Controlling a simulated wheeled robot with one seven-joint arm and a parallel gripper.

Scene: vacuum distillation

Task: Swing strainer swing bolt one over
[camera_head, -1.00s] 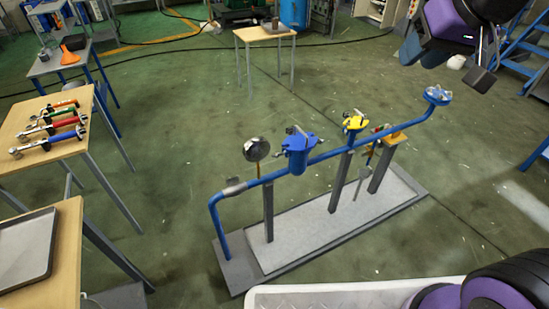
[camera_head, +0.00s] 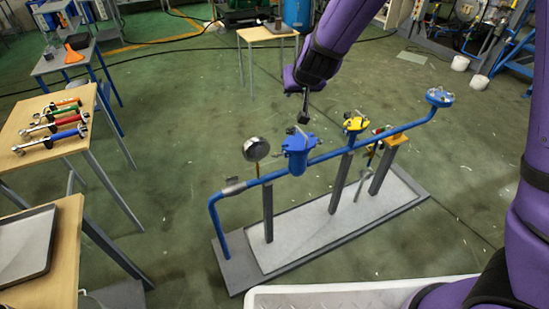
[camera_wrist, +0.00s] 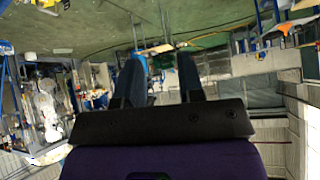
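The blue strainer (camera_head: 296,155) stands upright on the blue pipe in the head view. Small bolt fittings sit around its top, too small to tell apart or to say which is swing bolt one. My gripper (camera_head: 303,119) hangs from my purple arm just above the strainer's top in the picture. I cannot tell whether it touches the fittings. In the wrist view my gripper (camera_wrist: 162,72) has its two dark fingers apart with nothing visible held between them. The strainer is not recognisable in the wrist view.
A round gauge (camera_head: 256,149) stands left of the strainer. A yellow valve (camera_head: 355,123) and a blue flanged fitting (camera_head: 439,96) lie right along the pipe (camera_head: 400,129). Several wrenches (camera_head: 50,128) lie on a wooden table at left. The floor behind the pipe is open.

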